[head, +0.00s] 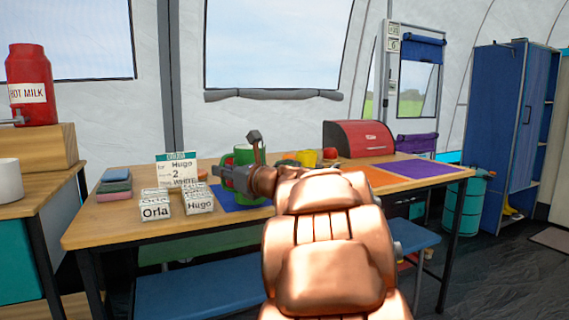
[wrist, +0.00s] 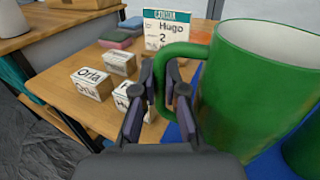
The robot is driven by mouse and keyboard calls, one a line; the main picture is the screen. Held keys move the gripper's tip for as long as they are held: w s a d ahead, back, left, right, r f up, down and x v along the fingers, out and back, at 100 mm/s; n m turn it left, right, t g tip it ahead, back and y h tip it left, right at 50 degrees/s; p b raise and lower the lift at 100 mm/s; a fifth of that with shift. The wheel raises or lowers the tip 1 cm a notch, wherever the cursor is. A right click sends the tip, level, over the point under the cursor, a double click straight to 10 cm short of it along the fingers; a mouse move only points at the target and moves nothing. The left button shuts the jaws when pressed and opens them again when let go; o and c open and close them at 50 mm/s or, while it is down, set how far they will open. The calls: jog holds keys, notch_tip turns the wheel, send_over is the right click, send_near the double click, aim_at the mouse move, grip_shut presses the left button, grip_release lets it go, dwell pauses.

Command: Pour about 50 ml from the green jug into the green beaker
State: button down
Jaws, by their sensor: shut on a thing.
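The green jug (wrist: 245,85) fills the right of the wrist view, upright, with a pale inside; its liquid level cannot be seen. My gripper (wrist: 160,78) is shut on the jug's handle, one finger on each side. In the head view the jug (head: 243,154) is partly hidden behind my gripper (head: 224,178). A second green thing (wrist: 304,150), perhaps the green beaker, is cut off at the lower right of the wrist view, beside the jug. Its rim and contents cannot be seen.
A blue mat (head: 228,198) lies on the wooden table (head: 110,220). Name blocks (head: 156,206) and an order card (head: 177,170) stand left of the jug. Folded cloths (head: 115,181) lie further left. A red bread bin (head: 357,139) and orange and purple mats (head: 420,169) are to the right.

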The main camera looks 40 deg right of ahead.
aim_at(229, 157)
jog(key=shift+r, duration=0.2)
jog(key=shift+s+d+r+m+p, duration=0.1)
jog(key=shift+d+r+m+p, duration=0.25)
jog(key=shift+r+m, duration=0.35)
jog(key=shift+d+r+m+p, duration=0.35)
jog(key=shift+r+m+p, duration=0.25)
jog(key=shift+r+p, duration=0.35)
jog(key=d+r+m+p, duration=0.1)
jog(key=p, duration=0.3)
jog(key=d+r+m+t+p, duration=0.1)
jog(key=m+p, duration=0.1)
jog(key=p, duration=0.2)
jog(key=shift+s+d, duration=0.1)
jog(key=shift+d, duration=0.15)
jog(key=d+r+m+t+h+p, duration=0.1)
jog(key=d+r+m+p, duration=0.3)
jog(key=p, duration=1.8)
jog(key=m, duration=0.3)
jog(key=shift+s+d+r+h, duration=0.15)
jog(key=shift+d+r+h, duration=0.1)
jog(key=shift+d+h, duration=0.05)
jog(key=shift+m+p, duration=0.3)
jog(key=shift+p, duration=0.15)
jog(key=p, duration=0.3)
jog(key=shift+d+r+m, duration=0.1)
jog(key=shift+d+m, duration=0.15)
jog(key=shift+m, duration=0.15)
